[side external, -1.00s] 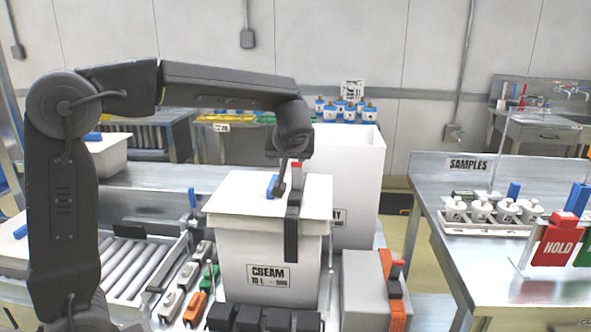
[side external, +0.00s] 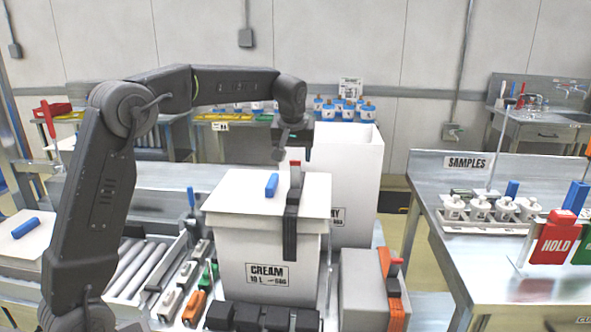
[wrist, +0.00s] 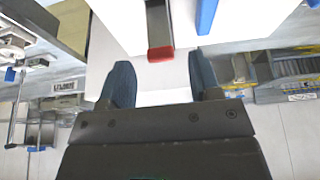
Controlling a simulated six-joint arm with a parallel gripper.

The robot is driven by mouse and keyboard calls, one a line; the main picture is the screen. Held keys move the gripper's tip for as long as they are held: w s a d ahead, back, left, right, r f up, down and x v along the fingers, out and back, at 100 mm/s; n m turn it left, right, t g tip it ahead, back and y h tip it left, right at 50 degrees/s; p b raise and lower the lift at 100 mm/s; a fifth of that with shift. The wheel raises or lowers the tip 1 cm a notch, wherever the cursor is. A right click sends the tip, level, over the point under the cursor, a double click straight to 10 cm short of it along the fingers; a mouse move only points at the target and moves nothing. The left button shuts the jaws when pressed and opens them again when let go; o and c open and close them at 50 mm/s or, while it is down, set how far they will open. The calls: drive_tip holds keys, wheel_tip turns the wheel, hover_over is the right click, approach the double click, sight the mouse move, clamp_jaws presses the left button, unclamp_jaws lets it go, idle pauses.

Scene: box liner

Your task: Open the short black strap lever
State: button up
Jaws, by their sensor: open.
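A white box labelled CREAM (side external: 232,262) stands upright with a white lid (side external: 235,190) on it. A black strap lever (side external: 291,215) with a red tip runs from the lid down over the front edge. Its red tip also shows in the wrist view (wrist: 161,53), ahead of my fingers. I cannot tell whether it lies flat or stands up. A small blue block (side external: 272,185) lies on the lid beside it; a blue strip (wrist: 207,15) shows in the wrist view. My gripper (wrist: 162,85) is open and empty, beyond the lid's back edge, apart from the lever.
A taller white open box (side external: 348,180) stands right behind the CREAM box. A grey box (side external: 362,290) with an orange clamp (side external: 393,300) is to the right. Several black blocks (side external: 250,318) line the front. A roller conveyor (side external: 135,262) is at left.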

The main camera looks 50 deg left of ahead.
sight(295, 162)
drive_tip(key=x, duration=0.6)
clamp_jaws()
idle(0.5)
